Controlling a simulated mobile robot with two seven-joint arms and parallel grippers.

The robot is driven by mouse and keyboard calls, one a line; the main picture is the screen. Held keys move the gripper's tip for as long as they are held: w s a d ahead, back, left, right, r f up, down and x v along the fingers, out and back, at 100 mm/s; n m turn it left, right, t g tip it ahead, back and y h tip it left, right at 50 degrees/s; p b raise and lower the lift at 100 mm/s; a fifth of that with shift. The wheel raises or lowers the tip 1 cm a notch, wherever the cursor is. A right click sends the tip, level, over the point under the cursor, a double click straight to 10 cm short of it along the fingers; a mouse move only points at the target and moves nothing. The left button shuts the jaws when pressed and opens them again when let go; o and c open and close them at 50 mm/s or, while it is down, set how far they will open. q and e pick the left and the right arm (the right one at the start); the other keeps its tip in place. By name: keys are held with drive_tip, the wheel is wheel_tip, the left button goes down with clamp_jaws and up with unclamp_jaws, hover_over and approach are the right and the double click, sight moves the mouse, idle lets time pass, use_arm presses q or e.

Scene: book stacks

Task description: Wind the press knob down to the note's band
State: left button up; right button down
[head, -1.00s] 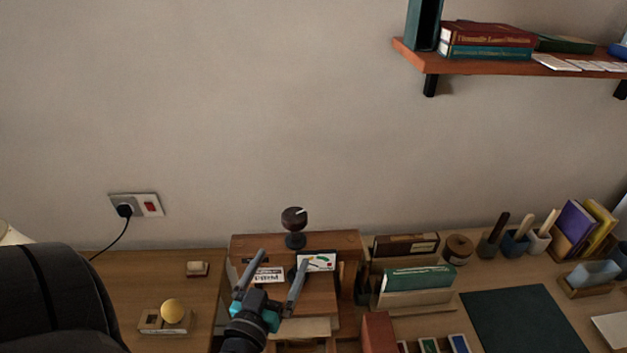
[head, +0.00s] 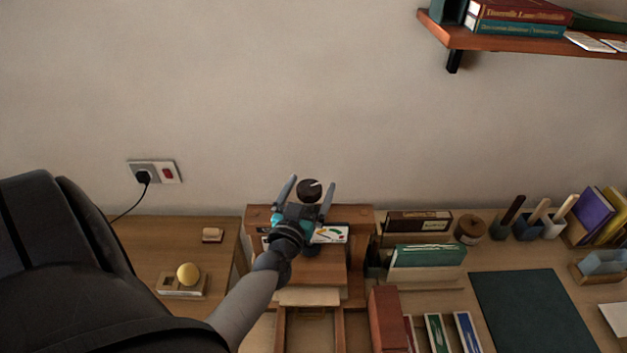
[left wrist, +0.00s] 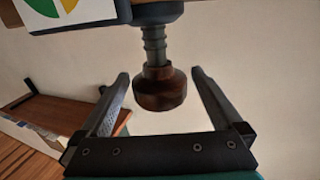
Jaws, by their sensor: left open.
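The press knob (head: 309,190) is dark brown and round with a pale mark on top, standing above the wooden press (head: 258,217). In the left wrist view the knob (left wrist: 160,88) sits on a threaded screw (left wrist: 154,45), between my open fingers and apart from both. My left gripper (head: 308,187) is open, with one finger on each side of the knob. A white card with a coloured dial (head: 331,234) is on the press, partly hidden by my gripper. The note and its band cannot be made out. My right gripper is not in view.
A green card box (head: 428,256), brown boxes and pen pots (head: 525,228) stand right of the press. A wall shelf (head: 480,40) is at upper right.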

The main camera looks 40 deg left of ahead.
use_arm(q)
drive_tip(key=shift+x, duration=1.3)
